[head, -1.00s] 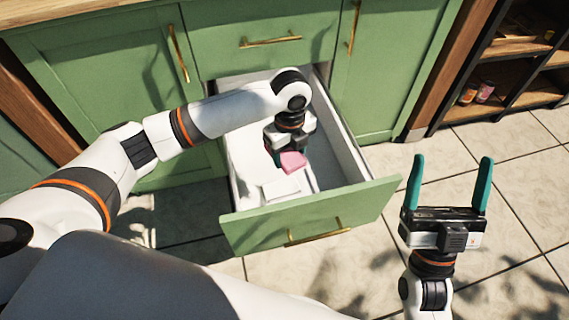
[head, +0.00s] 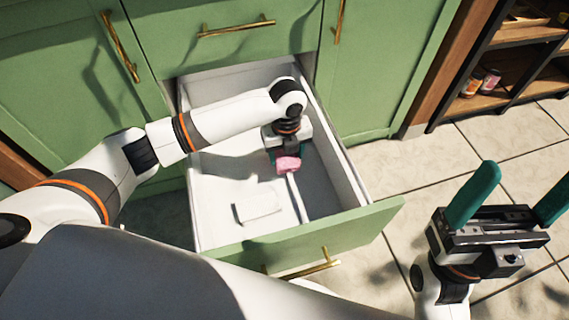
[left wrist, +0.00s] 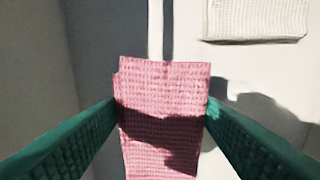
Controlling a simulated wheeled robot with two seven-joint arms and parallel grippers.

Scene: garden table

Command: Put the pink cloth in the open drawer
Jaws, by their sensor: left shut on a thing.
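The pink cloth (head: 288,164) is held in my left gripper (head: 286,156), whose arm reaches in from the left over the open drawer. In the left wrist view the cloth (left wrist: 163,110) sits between the two green fingers (left wrist: 162,120), which press on its sides. The cloth is over the drawer interior, near its divider; its exact height above the bottom is hard to tell. The open drawer (head: 350,222) has a green front, white walls and a lengthwise divider. My right gripper (head: 515,195) is open and empty, right of the drawer, over the floor.
A folded white cloth (head: 258,207) lies in the drawer's wider left compartment, and it also shows in the left wrist view (left wrist: 257,18). Green cabinet doors (head: 375,70) flank the drawer. A shelf (head: 520,75) with jars stands at right. Tiled floor (head: 410,175) lies clear right of the drawer.

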